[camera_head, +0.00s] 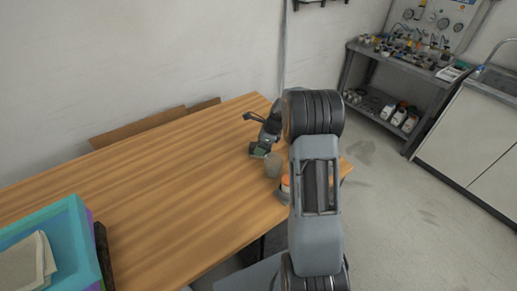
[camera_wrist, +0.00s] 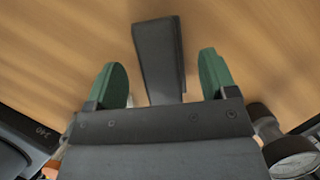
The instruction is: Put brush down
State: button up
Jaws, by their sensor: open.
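My gripper (camera_wrist: 164,80) is open, with its two green fingertips spread apart in the wrist view. A dark grey, flat bar, which looks like the brush (camera_wrist: 158,50), lies between the fingers with a gap on either side. Its near end is hidden behind the gripper body. The wooden tabletop (camera_wrist: 60,50) is behind it; I cannot tell whether the bar touches the wood. In the head view my gripper (camera_head: 259,151) is low over the right end of the table (camera_head: 150,185), and the brush cannot be made out there.
A greyish round container (camera_head: 273,165) and an orange-topped jar (camera_head: 285,184) stand close to my gripper, partly behind my arm. A turquoise bin (camera_head: 75,235) holding a tan item is at the table's left. Mid-table is clear. A cluttered shelf (camera_head: 400,60) stands at right.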

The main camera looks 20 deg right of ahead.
jog(key=v, duration=0.8)
jog(key=s+a+r+n+h, duration=0.2)
jog(key=s+a+r+n, duration=0.65)
jog(key=n, duration=0.25)
jog(key=s+a+n+h, duration=0.1)
jog(key=s+a+n, duration=0.2)
jog(key=s+n, duration=0.4)
jog(key=s+a+n+t, duration=0.1)
jog(key=s+a+n, duration=0.2)
jog(key=s+n, duration=0.4)
jog(key=shift+s+f+h, duration=0.4)
jog(key=shift+s, duration=0.1)
jog(key=shift+c, duration=0.3)
